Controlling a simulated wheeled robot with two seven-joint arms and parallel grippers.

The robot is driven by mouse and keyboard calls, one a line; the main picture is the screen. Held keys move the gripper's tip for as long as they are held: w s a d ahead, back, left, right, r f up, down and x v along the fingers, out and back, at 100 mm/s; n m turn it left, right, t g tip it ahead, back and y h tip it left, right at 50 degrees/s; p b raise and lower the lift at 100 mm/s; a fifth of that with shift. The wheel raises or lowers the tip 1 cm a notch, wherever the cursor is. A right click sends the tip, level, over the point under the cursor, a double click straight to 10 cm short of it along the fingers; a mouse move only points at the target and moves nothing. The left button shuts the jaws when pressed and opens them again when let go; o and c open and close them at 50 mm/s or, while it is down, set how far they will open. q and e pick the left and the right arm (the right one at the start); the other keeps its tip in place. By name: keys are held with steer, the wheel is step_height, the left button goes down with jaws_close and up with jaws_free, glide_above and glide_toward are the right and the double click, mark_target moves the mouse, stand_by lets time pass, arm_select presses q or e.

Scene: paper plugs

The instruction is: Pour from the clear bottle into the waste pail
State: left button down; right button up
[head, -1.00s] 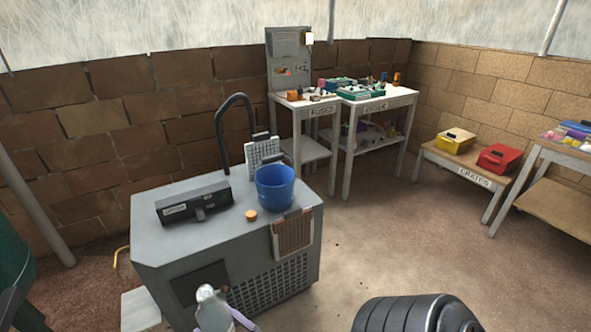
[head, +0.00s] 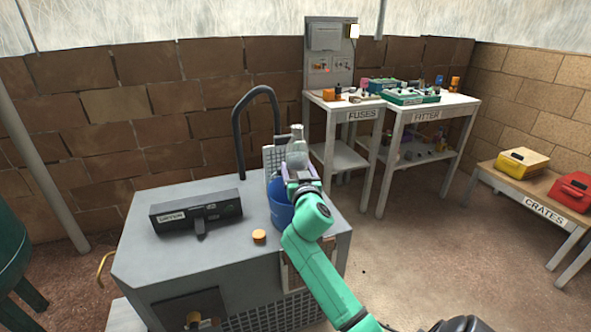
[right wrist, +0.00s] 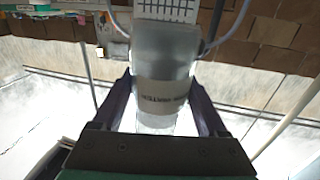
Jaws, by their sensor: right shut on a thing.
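The clear bottle (head: 297,153) is held roughly upright, neck up, above the blue waste pail (head: 281,207) in the head view. My right gripper (head: 300,180) is shut on the bottle, with purple fingers either side of it. In the right wrist view the bottle (right wrist: 165,60) sits between the fingers, with a pale label whose print shows upside down. The pail stands on a grey cabinet (head: 160,262), partly hidden behind my right gripper and arm. The inside of the pail is hidden. My left gripper is not in view.
A black device (head: 196,212) and an orange knob (head: 259,237) are on the cabinet top, left of the pail. A black hose (head: 238,135) arches behind. The fuse table (head: 340,103) and fitter table (head: 440,108) stand farther back. Crates (head: 523,163) sit at right.

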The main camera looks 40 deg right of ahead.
steer(key=shift+a+f+b, duration=0.15)
steer(key=shift+f+b, duration=0.2)
steer(key=shift+f, duration=0.05)
step_height(320, 180, down, 4)
steer(key=b, duration=0.3)
steer(key=shift+s+r, duration=0.1)
steer(key=shift+r, duration=0.05)
steer(key=shift+a+r+p, duration=0.15)
steer(key=shift+r+p, duration=0.55)
steer(key=shift+p, duration=0.55)
steer(key=p, duration=0.3)
steer(key=s+a+g+y+p, duration=0.1)
steer(key=p, duration=0.2)
steer(key=shift+s+a+r+g, duration=0.1)
steer(key=shift+a+r+g, duration=0.1)
steer(key=shift+g, duration=0.1)
steer(key=shift+d+f+b, duration=0.1)
steer(key=shift+f+b, duration=0.3)
steer(key=shift+b, duration=0.15)
steer(key=shift+m, duration=0.3)
steer(key=shift+s+r, duration=0.15)
steer(key=shift+s, duration=0.05)
steer(key=shift+s+a+g+y, duration=0.3)
steer(key=shift+s+a+g, duration=0.1)
steer(key=shift+a, duration=0.15)
